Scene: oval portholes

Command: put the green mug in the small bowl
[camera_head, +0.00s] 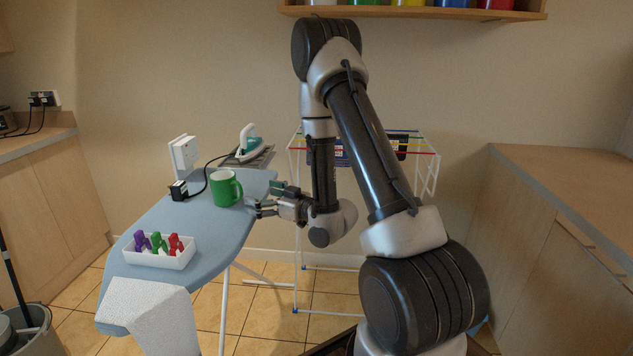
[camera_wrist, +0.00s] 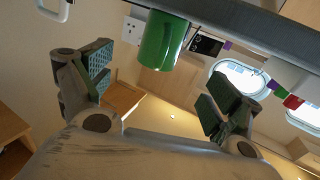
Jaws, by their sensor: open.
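The green mug (camera_head: 226,188) stands upright on the blue ironing board (camera_head: 205,226), with its handle toward the right. My gripper (camera_head: 262,206) is open and empty just right of the mug, near the board's right edge. In the wrist view, which looks inverted, the mug (camera_wrist: 162,41) shows above and between the open fingers of my gripper (camera_wrist: 155,92), apart from both. I see no small bowl in either view.
A white tray (camera_head: 158,259) with several coloured pegs sits nearer on the board. A white cloth (camera_head: 150,305) drapes the near end. A drying rack (camera_head: 430,172) stands behind my arm.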

